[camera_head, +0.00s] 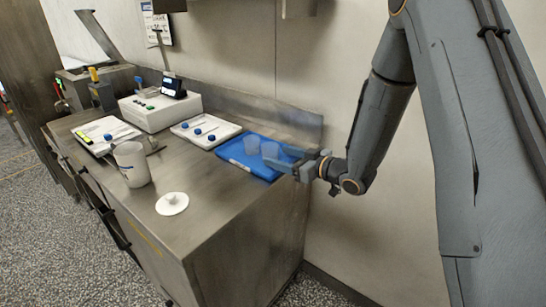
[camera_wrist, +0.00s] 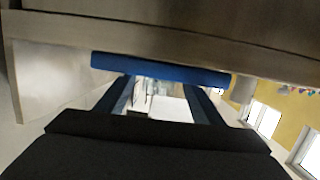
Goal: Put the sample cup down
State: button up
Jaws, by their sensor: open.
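A blue tray (camera_head: 236,152) lies at the back right of the steel counter. In the wrist view the blue tray's edge (camera_wrist: 160,68) crosses in front of my open gripper (camera_wrist: 160,88); no cup can be made out there.
A larger pale jug (camera_head: 132,164) and a white round lid (camera_head: 172,203) stand towards the counter's front. A white tray with blue-capped items (camera_head: 206,130) lies left of the blue tray. A white instrument box (camera_head: 160,109) is behind. The counter's front right is bare.

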jog(key=s+d+f+m+g+h+b, duration=0.1)
jog(key=s+d+m+h, duration=0.2)
jog(key=s+d+h, duration=0.35)
jog(key=s+d+m+g+h, duration=0.1)
jog(key=s+d+m+h, duration=0.25)
jog(key=d, duration=0.65)
jog(key=s+r+m+g+h, duration=0.1)
jog(key=s+m+g, duration=0.2)
jog(key=s+g, duration=0.5)
jog(key=s, duration=1.2)
jog(key=shift+s+h, duration=0.25)
jog(key=shift+h, duration=0.05)
jog(key=shift+a+r, duration=0.1)
